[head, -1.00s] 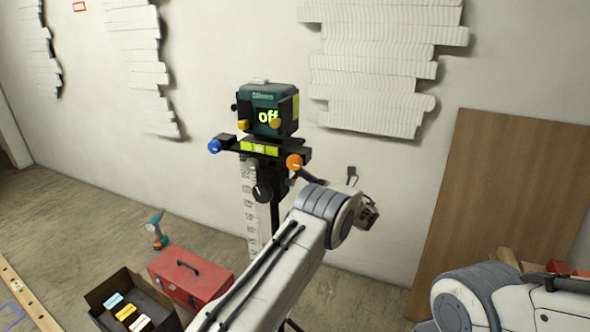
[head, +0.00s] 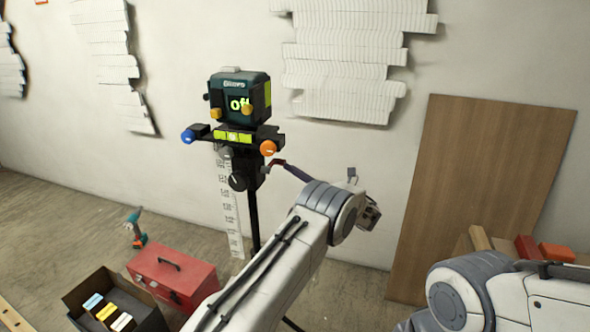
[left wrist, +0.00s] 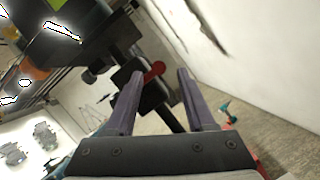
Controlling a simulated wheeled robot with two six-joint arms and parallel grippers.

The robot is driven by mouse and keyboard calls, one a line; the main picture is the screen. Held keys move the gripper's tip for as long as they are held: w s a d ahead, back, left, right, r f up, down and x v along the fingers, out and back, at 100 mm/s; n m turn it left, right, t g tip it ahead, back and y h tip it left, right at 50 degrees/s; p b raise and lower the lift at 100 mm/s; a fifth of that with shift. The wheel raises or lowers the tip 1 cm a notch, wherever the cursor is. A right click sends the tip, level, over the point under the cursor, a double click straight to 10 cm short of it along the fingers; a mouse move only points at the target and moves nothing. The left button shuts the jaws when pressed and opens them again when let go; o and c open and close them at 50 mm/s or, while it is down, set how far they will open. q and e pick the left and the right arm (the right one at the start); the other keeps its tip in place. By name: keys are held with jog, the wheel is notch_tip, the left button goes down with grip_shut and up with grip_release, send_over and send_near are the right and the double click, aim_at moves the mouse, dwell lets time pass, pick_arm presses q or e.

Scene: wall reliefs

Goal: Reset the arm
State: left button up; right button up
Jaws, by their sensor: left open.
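A teal laser-level device (head: 239,98) showing "off" stands on a black tripod mount (head: 238,135) with blue, orange and black knobs. My left arm reaches up from the bottom in the head view. Its open gripper (head: 283,168) shows only as a slim purple finger just right of the mount, below the orange knob (head: 268,148). In the left wrist view, both purple fingers of the gripper (left wrist: 158,75) stand apart. A red-tipped lever (left wrist: 153,72) on the black mount shows in the gap. I cannot tell whether it touches a finger. My right gripper is out of view.
A red toolbox (head: 172,275), an open dark box (head: 95,312) and a teal drill (head: 135,228) are on the floor at left. A wooden board (head: 480,200) leans on the wall at right. White layered reliefs (head: 345,65) hang on the wall.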

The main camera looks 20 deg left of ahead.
pick_arm(q)
jog(key=shift+a, duration=0.1)
jog(key=s+d+r+n+g+h+p, duration=0.1)
jog(key=s+d+n+h+p, duration=0.3)
jog(key=s, duration=1)
jog(key=s+d+r+n+g+h+p, duration=0.1)
jog(key=s+d+r+n+h+p, duration=0.3)
jog(key=s+d+n+h, duration=0.5)
jog(key=s+d+r+n+g+h+p, duration=0.2)
jog(key=s+d+n+h, duration=0.5)
jog(key=s, duration=1.4)
jog(key=shift+d+r+h+p, duration=0.4)
jog(key=shift+r+h+p, duration=0.35)
jog(key=shift+h+p, duration=0.35)
